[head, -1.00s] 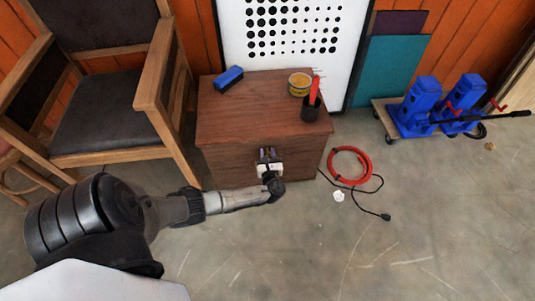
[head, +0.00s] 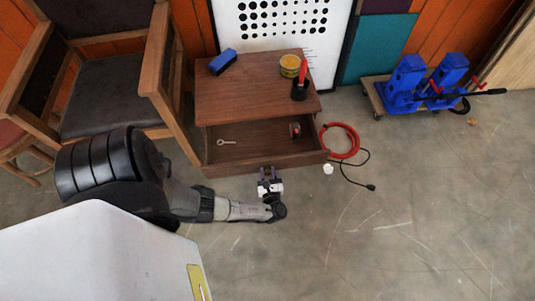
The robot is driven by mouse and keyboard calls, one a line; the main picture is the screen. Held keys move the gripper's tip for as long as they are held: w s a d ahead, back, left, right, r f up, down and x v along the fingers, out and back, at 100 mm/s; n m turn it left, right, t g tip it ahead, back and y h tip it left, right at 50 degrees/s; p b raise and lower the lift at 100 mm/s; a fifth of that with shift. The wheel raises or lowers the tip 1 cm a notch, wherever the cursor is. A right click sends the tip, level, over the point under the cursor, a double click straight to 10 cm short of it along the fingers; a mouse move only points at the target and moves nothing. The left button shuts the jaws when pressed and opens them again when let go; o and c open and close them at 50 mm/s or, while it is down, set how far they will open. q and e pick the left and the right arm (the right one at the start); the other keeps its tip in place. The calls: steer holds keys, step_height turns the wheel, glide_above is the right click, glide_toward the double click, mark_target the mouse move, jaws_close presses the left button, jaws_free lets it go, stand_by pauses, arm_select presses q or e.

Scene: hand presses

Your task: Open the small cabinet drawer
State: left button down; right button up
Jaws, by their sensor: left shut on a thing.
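The small wooden cabinet (head: 250,82) stands against the back wall. Its drawer (head: 267,165) is pulled out toward me, and its inside shows. A small key-like metal thing (head: 227,142) and a small dark and red thing (head: 295,131) lie in the drawer. My left gripper (head: 267,174) is at the middle of the drawer's front and is shut on the drawer's handle, which the fingers hide. My right gripper is not in view.
On the cabinet top are a blue brush-like block (head: 223,61), a yellow tin (head: 290,66) and a dark cup (head: 300,90). A wooden chair (head: 110,95) stands close at the left. A red hose coil (head: 341,141) lies on the floor at the right, with blue jacks (head: 405,82) beyond. The front floor is clear.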

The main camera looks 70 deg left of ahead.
arm_select(q)
steer(key=shift+v, duration=1.7)
steer(key=c, duration=0.8)
jaws_free()
steer(key=shift+d+p, duration=0.1)
steer(key=shift+p, duration=0.2)
steer(key=shift+s+d, duration=0.1)
steer(key=shift+d, duration=0.2)
steer(key=p+v, duration=0.1)
steer(key=v, duration=1.2)
